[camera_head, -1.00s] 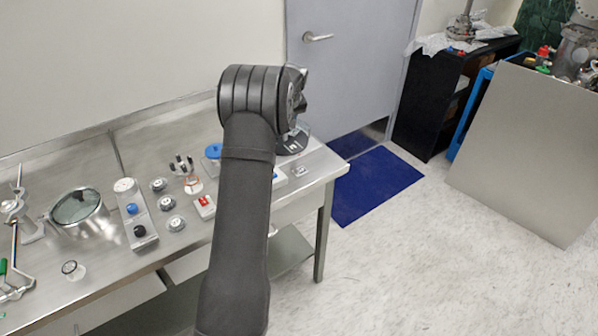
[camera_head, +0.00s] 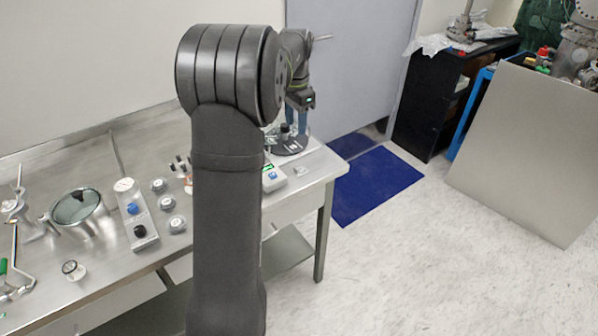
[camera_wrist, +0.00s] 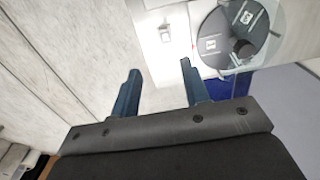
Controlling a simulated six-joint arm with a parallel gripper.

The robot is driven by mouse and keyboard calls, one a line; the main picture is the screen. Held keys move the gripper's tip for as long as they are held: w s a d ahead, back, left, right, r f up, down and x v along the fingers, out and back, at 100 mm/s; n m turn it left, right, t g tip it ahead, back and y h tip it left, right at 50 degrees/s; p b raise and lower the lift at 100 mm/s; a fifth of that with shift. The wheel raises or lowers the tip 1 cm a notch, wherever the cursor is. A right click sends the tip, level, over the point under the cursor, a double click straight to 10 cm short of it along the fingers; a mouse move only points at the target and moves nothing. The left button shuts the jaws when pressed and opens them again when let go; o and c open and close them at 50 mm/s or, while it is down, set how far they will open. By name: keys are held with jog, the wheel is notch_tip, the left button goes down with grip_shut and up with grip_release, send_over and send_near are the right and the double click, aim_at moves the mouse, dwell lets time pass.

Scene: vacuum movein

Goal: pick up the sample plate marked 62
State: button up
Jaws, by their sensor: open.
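A dark round holder (camera_head: 304,140) sits on the bench's right end, partly behind my arm. In the wrist view the holder (camera_wrist: 213,24) carries two small plates with pale marks, one plate (camera_wrist: 247,16) at the upper right and one plate (camera_wrist: 210,45) at the lower left. The marks are too small to read surely, so I cannot tell which is 62. My gripper (camera_head: 297,122) hangs near the holder with its blue fingers pointing down. In the wrist view my gripper (camera_wrist: 160,70) is open and empty, with the holder beyond its right finger.
A dark knob or post (camera_wrist: 243,48) stands up at the holder. A small pale piece (camera_head: 302,171) lies near the bench's right edge. A device with a green display (camera_head: 272,177) is close by. Dials and a gauge block (camera_head: 136,213) stand further left.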

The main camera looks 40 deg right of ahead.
send_over(296, 170)
notch_tip(296, 170, down, 12)
jog(key=shift+r, duration=0.1)
jog(key=shift+w+d+f, duration=0.1)
jog(key=shift+w+f, duration=0.05)
jog(key=shift+f, duration=1.2)
jog(key=shift+w+d+f, duration=0.1)
jog(key=shift+w+f, duration=0.05)
jog(key=shift+f, duration=1.2)
grip_shut()
